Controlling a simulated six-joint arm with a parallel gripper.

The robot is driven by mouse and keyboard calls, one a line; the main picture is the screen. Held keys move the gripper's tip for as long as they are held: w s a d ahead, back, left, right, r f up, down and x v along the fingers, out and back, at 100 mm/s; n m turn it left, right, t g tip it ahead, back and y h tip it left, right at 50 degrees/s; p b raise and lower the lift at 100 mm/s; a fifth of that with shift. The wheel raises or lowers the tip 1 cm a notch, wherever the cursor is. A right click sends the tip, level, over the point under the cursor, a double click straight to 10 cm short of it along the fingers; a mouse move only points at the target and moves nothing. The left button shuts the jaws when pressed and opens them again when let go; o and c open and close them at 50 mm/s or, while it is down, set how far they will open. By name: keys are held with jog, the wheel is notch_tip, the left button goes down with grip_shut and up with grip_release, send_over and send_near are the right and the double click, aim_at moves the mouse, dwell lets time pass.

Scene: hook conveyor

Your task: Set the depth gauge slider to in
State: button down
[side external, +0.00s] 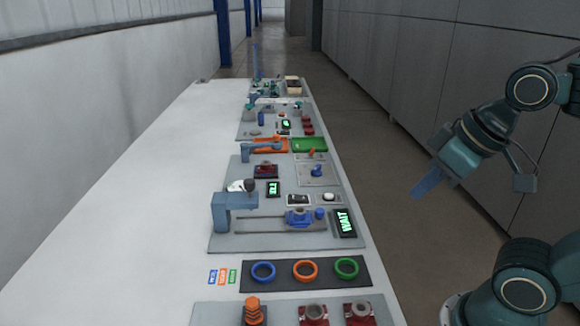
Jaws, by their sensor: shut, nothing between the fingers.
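A grey station panel (220,244) lies on the long white bench. On it a blue carriage (298,218) sits on a dark horizontal track (262,224), toward the track's right end. A small blue knob (317,171) stands on a separate pale plate on the same panel. No label tells me which of these is the depth gauge slider. My gripper (416,193) is shut and empty, with its blue fingers pointing down and left. It hangs to the right of the bench, over the floor, apart from all the parts.
A blue-grey post with an arm (222,207) stands at the panel's left. A lit "WAIT" display (344,222) is at its right. Nearer lie blue, orange and green rings (305,270) and red fixtures (358,312). Other stations stand farther back. The bench's left side is clear.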

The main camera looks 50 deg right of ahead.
jog(key=c, duration=1.5)
grip_release()
jog(key=shift+w, duration=0.1)
jog(key=o, duration=0.3)
jog(key=shift+w+r, duration=0.15)
jog(key=m+g, duration=0.6)
send_over(320, 210)
notch_tip(320, 210, down, 12)
jog(key=shift+f, duration=6.95)
